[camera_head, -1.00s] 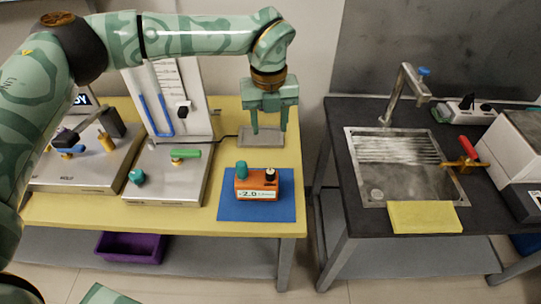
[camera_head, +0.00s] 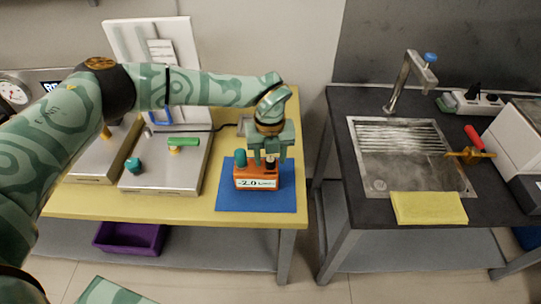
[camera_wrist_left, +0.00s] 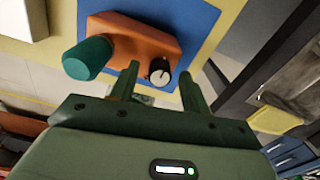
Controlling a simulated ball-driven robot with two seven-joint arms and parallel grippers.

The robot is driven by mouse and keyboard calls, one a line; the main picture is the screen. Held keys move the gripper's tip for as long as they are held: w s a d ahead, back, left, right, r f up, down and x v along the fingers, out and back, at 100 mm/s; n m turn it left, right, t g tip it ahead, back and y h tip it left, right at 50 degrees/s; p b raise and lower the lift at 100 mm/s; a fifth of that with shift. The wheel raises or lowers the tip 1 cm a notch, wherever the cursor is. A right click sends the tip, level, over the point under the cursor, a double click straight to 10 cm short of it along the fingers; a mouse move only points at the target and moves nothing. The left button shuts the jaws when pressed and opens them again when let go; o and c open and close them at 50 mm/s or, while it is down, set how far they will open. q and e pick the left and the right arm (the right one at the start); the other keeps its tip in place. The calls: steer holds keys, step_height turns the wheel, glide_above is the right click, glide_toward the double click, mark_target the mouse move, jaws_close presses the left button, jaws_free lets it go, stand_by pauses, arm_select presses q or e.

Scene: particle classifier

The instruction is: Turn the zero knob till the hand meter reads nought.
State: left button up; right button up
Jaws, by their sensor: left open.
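The orange hand meter (camera_head: 243,182) sits on a blue mat (camera_head: 225,203) on the yellow table, and its display reads -2.0. A teal knob (camera_head: 240,158) stands on its left. A small black knob with a white pointer mark, which I take for the zero knob (camera_wrist_left: 159,70), is on its right. My left gripper (camera_head: 269,159) is pointing down at the black knob, open. In the left wrist view the two fingers (camera_wrist_left: 158,82) lie to either side of the black knob, and I cannot tell whether they touch it. My right gripper is not in view.
A steel-topped unit with a green-handled valve (camera_head: 184,142) and a teal knob (camera_head: 133,165) stands left of the mat. A dark counter with a sink (camera_head: 372,185) and yellow cloth (camera_head: 428,208) is to the right, across a gap. A purple bin (camera_head: 130,238) sits below.

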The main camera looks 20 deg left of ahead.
arm_select(q)
steer(key=c, duration=1)
steer(key=shift+r, duration=0.1)
steer(key=m+p, duration=0.1)
steer(key=m, duration=0.1)
steer(key=shift+r+m+p, duration=0.1)
steer(key=shift+m+p, duration=0.25)
steer(key=shift+m, duration=0.05)
steer(key=m+p, duration=0.1)
steer(key=m, duration=0.2)
steer(key=shift+m, duration=0.3)
steer(key=m+p, duration=0.1)
steer(key=m, duration=0.2)
steer(key=shift+m, duration=1.8)
